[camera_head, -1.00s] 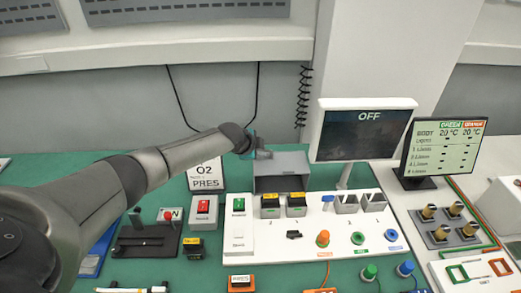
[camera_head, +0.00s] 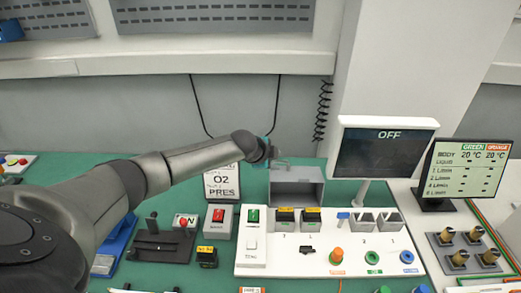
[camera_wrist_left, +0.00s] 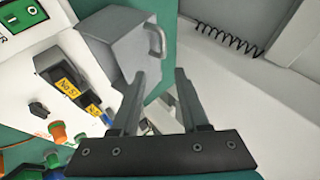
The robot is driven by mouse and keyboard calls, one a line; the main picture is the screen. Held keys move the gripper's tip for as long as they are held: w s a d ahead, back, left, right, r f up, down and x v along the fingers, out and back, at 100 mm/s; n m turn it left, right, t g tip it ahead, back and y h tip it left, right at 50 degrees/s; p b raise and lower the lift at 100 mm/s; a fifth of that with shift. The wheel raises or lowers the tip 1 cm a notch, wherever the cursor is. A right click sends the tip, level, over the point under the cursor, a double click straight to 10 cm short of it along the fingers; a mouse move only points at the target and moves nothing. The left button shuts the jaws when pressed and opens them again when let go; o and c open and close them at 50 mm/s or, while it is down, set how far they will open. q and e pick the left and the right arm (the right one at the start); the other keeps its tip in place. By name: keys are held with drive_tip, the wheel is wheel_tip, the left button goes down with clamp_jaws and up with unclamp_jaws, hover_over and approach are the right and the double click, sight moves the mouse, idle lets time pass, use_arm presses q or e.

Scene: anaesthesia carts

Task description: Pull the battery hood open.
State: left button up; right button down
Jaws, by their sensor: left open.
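The grey battery hood (camera_head: 297,188) is a box at the back of the white panel (camera_head: 255,262), behind two black modules with yellow labels (camera_head: 285,214). In the head view its front shows a dark hollow. In the left wrist view the hood (camera_wrist_left: 122,42) is at upper left, with a grey handle (camera_wrist_left: 156,42) on its face. My left gripper (camera_head: 280,162) is at the hood's upper left corner in the head view. In the wrist view its fingers (camera_wrist_left: 167,78) are apart with nothing between them, and the handle is beyond the tips. My right gripper is not in view.
A monitor reading OFF (camera_head: 384,153) stands right of the hood. An O2 PRES sign (camera_head: 222,184) and red and green switch boxes (camera_head: 252,216) stand to the left. A coiled black cable (camera_head: 323,112) hangs on the wall behind.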

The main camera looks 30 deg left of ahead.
use_arm(q)
drive_tip(key=v, duration=1.2)
drive_tip(key=shift+p, duration=0.3)
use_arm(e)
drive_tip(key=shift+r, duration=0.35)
use_arm(q)
drive_tip(key=shift+w+r, duration=0.1)
